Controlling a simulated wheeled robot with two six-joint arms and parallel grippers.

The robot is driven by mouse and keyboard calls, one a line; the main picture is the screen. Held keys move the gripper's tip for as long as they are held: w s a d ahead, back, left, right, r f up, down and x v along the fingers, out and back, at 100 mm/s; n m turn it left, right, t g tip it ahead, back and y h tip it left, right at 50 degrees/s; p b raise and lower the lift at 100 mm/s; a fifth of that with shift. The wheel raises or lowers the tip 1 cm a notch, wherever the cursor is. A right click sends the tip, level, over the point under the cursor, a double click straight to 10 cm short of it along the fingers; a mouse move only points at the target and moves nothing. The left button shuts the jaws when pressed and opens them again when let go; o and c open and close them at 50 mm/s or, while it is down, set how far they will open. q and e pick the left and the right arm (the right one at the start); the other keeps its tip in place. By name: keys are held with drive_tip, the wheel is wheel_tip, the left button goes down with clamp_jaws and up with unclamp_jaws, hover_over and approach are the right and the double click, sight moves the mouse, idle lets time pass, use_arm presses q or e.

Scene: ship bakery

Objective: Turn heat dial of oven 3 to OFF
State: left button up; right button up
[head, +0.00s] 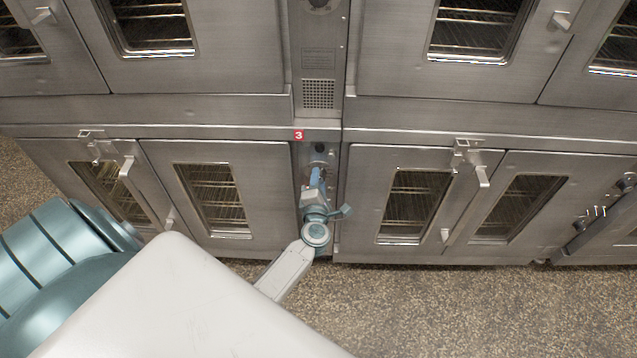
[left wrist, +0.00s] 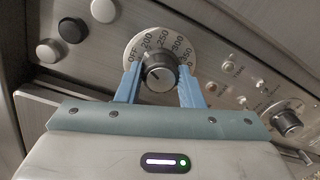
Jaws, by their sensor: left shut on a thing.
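The heat dial (left wrist: 161,73) of oven 3 shows in the left wrist view, a dark knob with a silver face on a round pale scale (left wrist: 163,41). The scale reads OFF at the left, then 200, 250, 300 and 350 clockwise. A mark on the knob's face is too small for me to read its setting surely. My left gripper (head: 314,177) is at the narrow control panel under the red 3 label (head: 298,135). Its two blue fingers are shut on the knob, one on each side. In the head view the gripper hides the dial. My right gripper is not in view.
In the left wrist view a second dial (left wrist: 286,122) sits at the lower right, past small lamps and switches. Black and white buttons (left wrist: 72,30) are at the upper left. Oven doors with handles (head: 480,172) flank the panel; speckled floor (head: 450,310) is clear in front.

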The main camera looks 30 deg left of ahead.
use_arm(q)
drive_tip(key=shift+n+b, duration=0.9)
drive_tip(key=shift+n, duration=1.6)
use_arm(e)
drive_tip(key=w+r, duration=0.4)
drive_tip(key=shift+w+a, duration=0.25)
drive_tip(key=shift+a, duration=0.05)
use_arm(q)
drive_tip(key=o, duration=1)
drive_tip(key=b+v, duration=0.1)
drive_tip(key=v, duration=0.9)
drive_tip(key=shift+s, duration=0.4)
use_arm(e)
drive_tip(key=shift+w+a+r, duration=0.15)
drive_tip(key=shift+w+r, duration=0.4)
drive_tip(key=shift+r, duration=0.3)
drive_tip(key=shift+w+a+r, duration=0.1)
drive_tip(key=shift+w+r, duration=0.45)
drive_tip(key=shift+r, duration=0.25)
